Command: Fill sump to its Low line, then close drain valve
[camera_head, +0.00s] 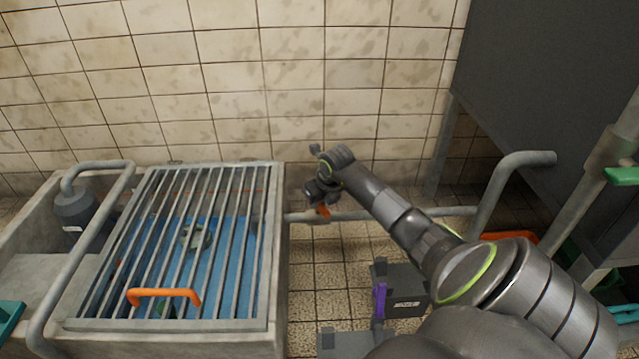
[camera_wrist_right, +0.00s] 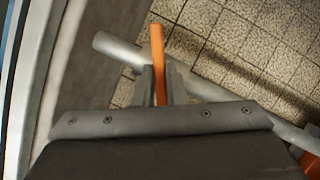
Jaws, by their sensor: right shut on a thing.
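The sump (camera_head: 278,300) is a concrete tank under a barred metal grate at the left in the head view. Blue water (camera_head: 230,265) shows between the bars. A thin reddish line runs along its back wall above the water; I cannot read any mark. The drain valve's orange lever (camera_head: 323,210) sits on the grey pipe (camera_head: 350,215) right of the sump. My right gripper (camera_head: 318,198) is shut on this lever. In the right wrist view the lever (camera_wrist_right: 158,60) stands upright between the fingers, across the pipe (camera_wrist_right: 120,48). My left gripper is not in view.
An orange handle (camera_head: 164,294) is on the grate's front. A grey pump-like body (camera_head: 75,207) stands left of the grate, beside a bent pipe rail (camera_head: 95,240). A dark cabinet (camera_head: 545,80) fills the right. Tiled floor (camera_head: 335,265) lies between.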

